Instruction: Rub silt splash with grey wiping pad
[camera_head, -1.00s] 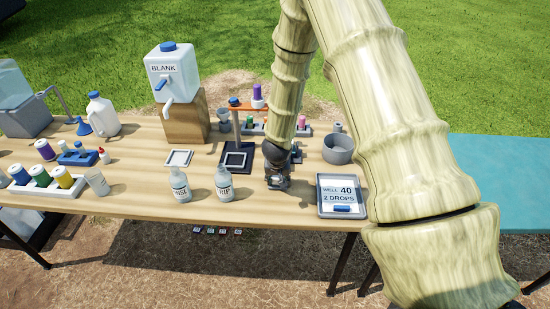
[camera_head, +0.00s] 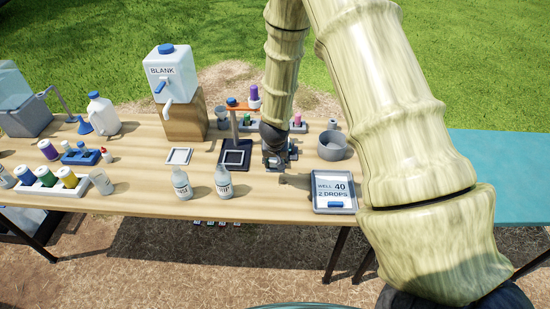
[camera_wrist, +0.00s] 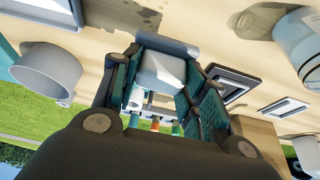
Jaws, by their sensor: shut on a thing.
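My gripper (camera_head: 273,155) is over the table just right of the dark-based stand. In the wrist view my gripper (camera_wrist: 165,85) has its teal-padded fingers shut on a pale grey block, which I take for the grey wiping pad (camera_wrist: 162,70). A grey rounded bar lies across the block's top side in that view. A dark brownish patch (camera_wrist: 140,17) is on the wood beyond the pad, and a patch (camera_head: 296,181) also shows in the head view. I cannot tell whether it is the silt splash or a shadow. The pad appears apart from it.
A grey bowl (camera_head: 333,146) and the "WELL 40" tray (camera_head: 334,208) are to the right. Two labelled bottles (camera_head: 182,184) (camera_head: 223,182) stand front left. The stand (camera_head: 234,143) is close on the left, and a rack (camera_head: 265,126) with coloured items is behind. Bare wood lies in front.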

